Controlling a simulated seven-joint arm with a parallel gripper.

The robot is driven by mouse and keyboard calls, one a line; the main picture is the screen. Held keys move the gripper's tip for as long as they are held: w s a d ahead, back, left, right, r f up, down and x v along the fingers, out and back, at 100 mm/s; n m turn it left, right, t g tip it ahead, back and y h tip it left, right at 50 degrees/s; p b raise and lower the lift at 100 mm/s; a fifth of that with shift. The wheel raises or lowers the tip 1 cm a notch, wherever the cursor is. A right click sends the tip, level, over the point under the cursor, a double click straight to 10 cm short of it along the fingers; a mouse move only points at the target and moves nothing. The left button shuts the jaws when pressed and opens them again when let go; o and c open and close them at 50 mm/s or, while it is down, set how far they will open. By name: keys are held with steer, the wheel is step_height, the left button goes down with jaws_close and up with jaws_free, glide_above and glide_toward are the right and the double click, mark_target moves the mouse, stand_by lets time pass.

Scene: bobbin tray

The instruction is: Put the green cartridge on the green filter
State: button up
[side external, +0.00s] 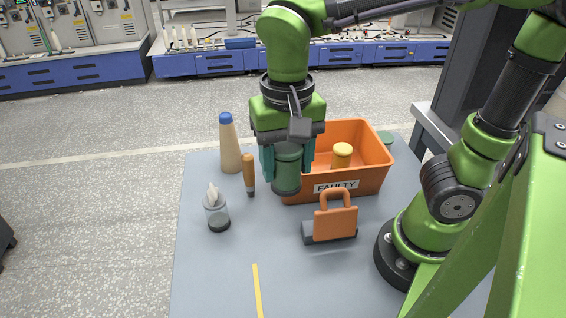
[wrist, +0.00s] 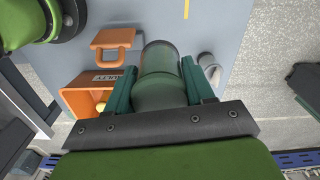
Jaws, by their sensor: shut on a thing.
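The green cartridge (side external: 287,172) is a dark green cylinder, held upright between the two teal fingers of my gripper (side external: 288,176). In the wrist view the cartridge (wrist: 160,85) fills the space between the fingers of my gripper (wrist: 160,68). It is left of the orange bin's front corner in the side view; I cannot tell whether its lower end touches the mat. A green round thing (side external: 386,137), possibly the green filter, shows behind the bin's right corner. Most of it is hidden by the bin.
The orange bin (side external: 375,178) labelled FAULTY holds a yellow cylinder (side external: 342,156). An orange lock-shaped piece (side external: 335,224) stands in front. The front of the mat (side external: 215,280) is mostly clear.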

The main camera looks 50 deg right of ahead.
steer(key=w+d+m, duration=0.3)
steer(key=w+d, duration=0.1)
steer(key=d, duration=0.3)
steer(key=w+d+m, duration=0.2)
steer(key=w+d, duration=0.2)
steer(key=d, duration=0.3)
steer(key=m, duration=1)
glide_above(384, 137)
step_height(384, 137, down, 11)
steer(key=shift+f, duration=2.15)
